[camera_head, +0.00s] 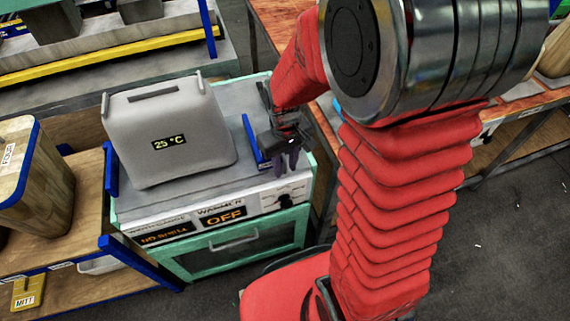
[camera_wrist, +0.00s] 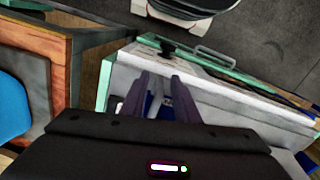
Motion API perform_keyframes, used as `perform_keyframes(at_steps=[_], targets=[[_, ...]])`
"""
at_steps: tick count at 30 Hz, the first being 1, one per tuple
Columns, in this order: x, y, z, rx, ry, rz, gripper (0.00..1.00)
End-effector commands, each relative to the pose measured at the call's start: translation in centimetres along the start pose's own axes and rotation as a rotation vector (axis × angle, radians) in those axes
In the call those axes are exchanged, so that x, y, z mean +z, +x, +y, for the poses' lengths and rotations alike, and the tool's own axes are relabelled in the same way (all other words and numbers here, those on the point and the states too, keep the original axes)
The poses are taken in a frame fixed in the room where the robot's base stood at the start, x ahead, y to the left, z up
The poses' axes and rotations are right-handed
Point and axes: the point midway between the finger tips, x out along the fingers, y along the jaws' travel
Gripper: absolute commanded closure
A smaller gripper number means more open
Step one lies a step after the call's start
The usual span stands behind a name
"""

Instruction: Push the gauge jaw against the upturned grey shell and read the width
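The upturned grey shell (camera_head: 165,135) sits on top of a warmer cabinet (camera_head: 225,90) in the head view, with "25 °C" on its front. A blue upright plate (camera_head: 251,140), which looks like the gauge jaw, stands at its right with a small gap between them. Another blue upright (camera_head: 110,168) is at the shell's left. My gripper (camera_head: 287,158) is just right of the jaw, pointing down over the cabinet's right edge. In the wrist view my gripper's fingers (camera_wrist: 160,95) are apart, with blue and white showing between them. No width reading is legible.
The cabinet front has a display reading "OFF" (camera_head: 223,216) and a green door with a handle (camera_head: 233,239). A wooden-edged table (camera_wrist: 35,50) is left in the wrist view.

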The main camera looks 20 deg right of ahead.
Motion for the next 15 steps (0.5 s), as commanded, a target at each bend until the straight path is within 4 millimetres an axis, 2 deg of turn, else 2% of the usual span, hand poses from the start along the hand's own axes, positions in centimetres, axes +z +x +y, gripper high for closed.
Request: perform_keyframes(at_steps=[2,13,15], targets=[[0.00,-0.02,0.00,0.000,0.000,0.000,0.73],[-0.01,-0.04,0.00,0.000,0.000,0.000,0.99],[0.00,-0.04,0.00,0.000,0.000,0.000,1.00]])
